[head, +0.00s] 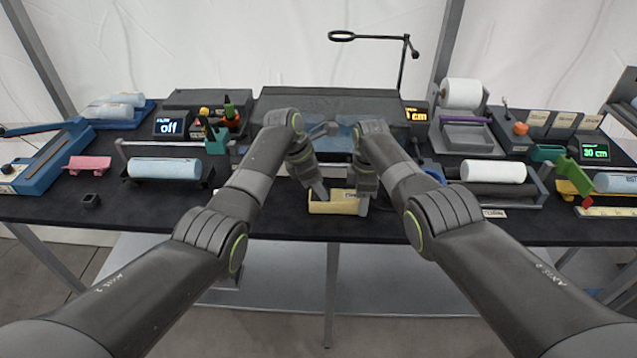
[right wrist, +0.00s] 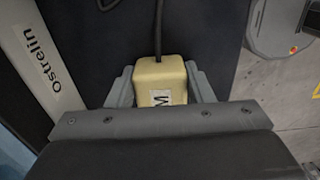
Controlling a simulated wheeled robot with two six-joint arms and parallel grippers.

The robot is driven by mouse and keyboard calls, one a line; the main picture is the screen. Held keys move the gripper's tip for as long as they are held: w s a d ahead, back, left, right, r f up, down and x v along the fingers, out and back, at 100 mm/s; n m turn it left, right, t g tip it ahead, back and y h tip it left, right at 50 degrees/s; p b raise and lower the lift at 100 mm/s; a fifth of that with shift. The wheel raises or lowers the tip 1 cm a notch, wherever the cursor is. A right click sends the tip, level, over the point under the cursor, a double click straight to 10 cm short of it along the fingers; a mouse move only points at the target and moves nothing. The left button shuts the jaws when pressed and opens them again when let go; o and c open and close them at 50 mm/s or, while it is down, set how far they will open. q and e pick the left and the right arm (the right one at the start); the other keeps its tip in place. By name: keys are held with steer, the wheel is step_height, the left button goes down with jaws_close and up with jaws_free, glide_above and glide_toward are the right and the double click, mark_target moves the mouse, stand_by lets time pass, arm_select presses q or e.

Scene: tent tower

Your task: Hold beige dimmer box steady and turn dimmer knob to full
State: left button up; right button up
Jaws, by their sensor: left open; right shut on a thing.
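The beige dimmer box (head: 333,208) lies at the front edge of the black table, in the middle. My right gripper (head: 363,203) is shut on its right end. In the right wrist view the beige box (right wrist: 158,75) sits between both jaws, with a label on it and a dark cable running from its far side. My left gripper (head: 318,192) is open, pointing down close above the left part of the box. I cannot tell whether it touches the box. I cannot make out the dimmer knob in either view.
A white roll (head: 493,171) on a dark stand is to the right, and a light blue roll (head: 165,168) to the left. The front table strip beside the box is mostly clear.

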arm_select(q)
steer(key=shift+c, duration=0.3)
steer(key=c, duration=0.9)
steer(key=shift+w+m+g, duration=0.1)
steer(key=shift+m+g, duration=0.4)
steer(key=shift+m, duration=1)
steer(key=shift+c, duration=0.2)
steer(key=o, duration=1)
steer(key=v, duration=1.2)
